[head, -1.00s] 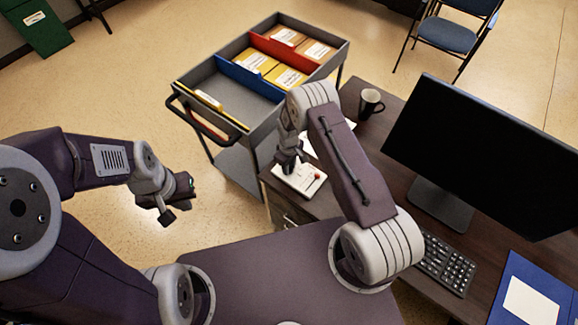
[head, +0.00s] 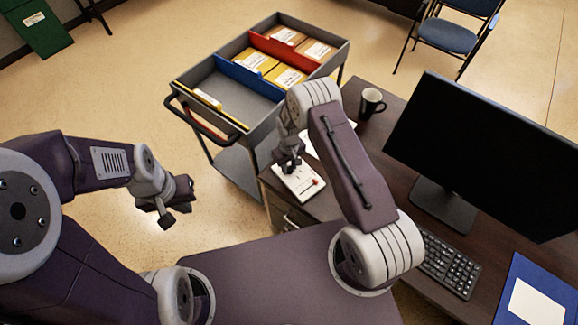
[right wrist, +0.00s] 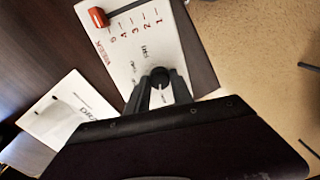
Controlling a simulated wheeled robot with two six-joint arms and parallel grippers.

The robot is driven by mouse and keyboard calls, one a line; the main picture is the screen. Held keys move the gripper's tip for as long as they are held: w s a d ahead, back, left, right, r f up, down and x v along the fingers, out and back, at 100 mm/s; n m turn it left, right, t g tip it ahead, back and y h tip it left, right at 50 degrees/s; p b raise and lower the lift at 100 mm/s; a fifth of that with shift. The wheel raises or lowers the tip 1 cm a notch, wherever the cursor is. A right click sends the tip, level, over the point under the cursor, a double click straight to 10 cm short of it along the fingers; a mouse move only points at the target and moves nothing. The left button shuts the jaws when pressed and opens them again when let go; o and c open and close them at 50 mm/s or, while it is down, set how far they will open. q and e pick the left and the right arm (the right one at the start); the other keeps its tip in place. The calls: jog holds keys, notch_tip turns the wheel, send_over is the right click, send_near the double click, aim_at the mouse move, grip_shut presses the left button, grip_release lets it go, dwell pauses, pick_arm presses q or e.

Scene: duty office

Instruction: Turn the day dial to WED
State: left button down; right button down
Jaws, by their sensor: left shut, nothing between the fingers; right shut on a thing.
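A white panel (head: 300,186) lies at the desk's near left corner; it also shows in the right wrist view (right wrist: 133,32). It carries a dark round day dial (right wrist: 160,74), with small day labels around it. One label looks like FRI; the others are too small or hidden, and I cannot tell where the dial points. A red slider handle (right wrist: 98,17) sits by a scale of numbers on the panel. My right gripper (right wrist: 159,86) is shut on the dial; it also shows in the head view (head: 289,163). My left gripper (head: 176,207) is shut and empty, over the floor.
A grey cart (head: 255,110) with dividers and folders stands behind the panel. A mug (head: 371,102), monitor (head: 480,150), keyboard (head: 447,264) and blue folder (head: 510,272) are on the desk. A white card (right wrist: 65,110) lies beside the panel. Open floor lies left of the cart.

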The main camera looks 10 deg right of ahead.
aim_at(289, 168)
dwell(0.8)
jog(key=c, duration=1.1)
grip_release()
notch_tip(289, 168, up, 9)
jog(key=shift+r+b, duration=0.1)
jog(key=shift+b, duration=0.55)
